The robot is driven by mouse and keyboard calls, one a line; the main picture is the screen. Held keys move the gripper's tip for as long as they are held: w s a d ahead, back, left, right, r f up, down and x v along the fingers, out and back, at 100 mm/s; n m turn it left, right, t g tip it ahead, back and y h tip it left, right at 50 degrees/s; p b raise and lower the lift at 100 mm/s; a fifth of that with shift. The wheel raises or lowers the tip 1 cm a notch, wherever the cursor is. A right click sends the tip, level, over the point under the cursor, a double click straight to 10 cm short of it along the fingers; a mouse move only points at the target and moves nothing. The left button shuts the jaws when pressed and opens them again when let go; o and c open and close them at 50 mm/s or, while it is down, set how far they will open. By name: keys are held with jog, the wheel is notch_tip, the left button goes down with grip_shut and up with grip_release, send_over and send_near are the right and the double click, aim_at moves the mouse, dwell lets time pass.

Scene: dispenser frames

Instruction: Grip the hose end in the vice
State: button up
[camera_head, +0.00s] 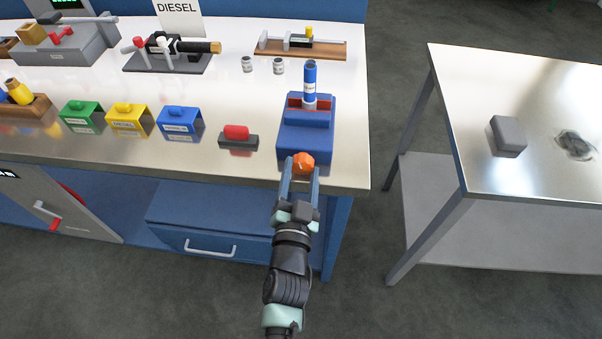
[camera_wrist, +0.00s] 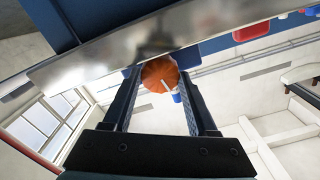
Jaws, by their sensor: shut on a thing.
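The blue vice (camera_head: 306,142) stands at the front right corner of the bench, with red-lined jaws. The hose end, a blue tube (camera_head: 310,78) with a pale lower band, stands upright in the jaw gap. I cannot tell whether the jaws press on it. An orange knob (camera_head: 303,163) is at the vice's front. My gripper (camera_head: 301,174) is shut on this knob, apart from the hose end. In the wrist view the orange knob (camera_wrist: 160,74) sits between my fingertips (camera_wrist: 161,85), with a white mark on its face.
A red block on a dark base (camera_head: 238,138) lies left of the vice. Two small cans (camera_head: 263,66) stand behind. A side table (camera_head: 520,90) is right, across a floor gap.

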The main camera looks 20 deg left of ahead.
jog(key=shift+m, duration=0.5)
jog(key=o, duration=1.4)
jog(key=shift+c, duration=0.2)
